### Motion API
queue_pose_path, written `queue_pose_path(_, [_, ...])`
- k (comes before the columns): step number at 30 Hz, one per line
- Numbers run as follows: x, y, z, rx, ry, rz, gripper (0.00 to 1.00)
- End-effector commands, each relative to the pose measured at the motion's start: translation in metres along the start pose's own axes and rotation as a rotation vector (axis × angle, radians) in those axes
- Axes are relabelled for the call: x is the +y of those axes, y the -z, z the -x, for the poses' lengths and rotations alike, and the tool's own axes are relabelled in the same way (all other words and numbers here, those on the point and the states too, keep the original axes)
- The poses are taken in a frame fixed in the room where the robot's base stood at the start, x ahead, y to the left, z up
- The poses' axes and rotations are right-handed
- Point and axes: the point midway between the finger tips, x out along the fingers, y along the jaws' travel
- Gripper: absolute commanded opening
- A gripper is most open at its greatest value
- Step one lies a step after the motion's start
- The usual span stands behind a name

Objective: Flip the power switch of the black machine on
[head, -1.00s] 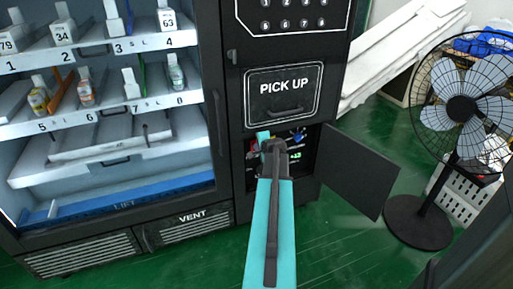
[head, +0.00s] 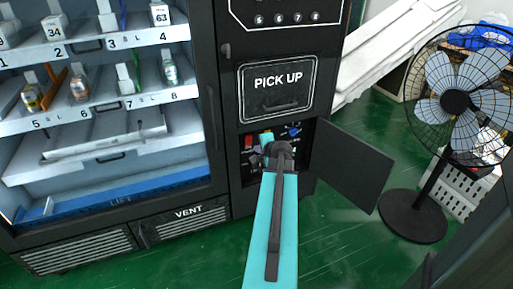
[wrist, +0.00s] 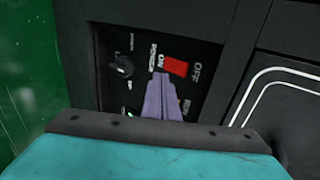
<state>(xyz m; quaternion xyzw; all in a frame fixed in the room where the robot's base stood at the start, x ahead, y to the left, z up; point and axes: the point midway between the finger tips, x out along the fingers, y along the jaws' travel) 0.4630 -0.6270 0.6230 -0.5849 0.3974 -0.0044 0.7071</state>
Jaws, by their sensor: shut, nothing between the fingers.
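The black machine (head: 225,110) has an open compartment low on its front, below the PICK UP hatch. Inside, the red power switch (head: 248,142) shows left of my gripper (head: 265,140). In the wrist view, the red switch (wrist: 176,67) sits on a dark panel between the words ON on its left and OFF on its right. My gripper (wrist: 162,95) is shut and empty, its purple-looking fingers just below the switch in that picture. I cannot tell whether they touch it or which way the switch is tipped.
A black knob (wrist: 122,66) and a small green light share the panel. The compartment's door (head: 352,170) hangs open to the right. A fan (head: 455,103) stands farther right. Green floor lies clear in front of the machine.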

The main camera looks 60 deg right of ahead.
Motion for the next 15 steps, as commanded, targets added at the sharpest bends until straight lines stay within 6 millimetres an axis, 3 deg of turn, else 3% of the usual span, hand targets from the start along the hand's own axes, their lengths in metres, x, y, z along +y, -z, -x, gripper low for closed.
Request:
queue_pose_path(6, [0.004,-0.001,0.027,0.0,0.0,-0.002,0.0])
queue_pose_path(15, [0.008,0.0,0.049,0.001,0.001,-0.001,0.0])
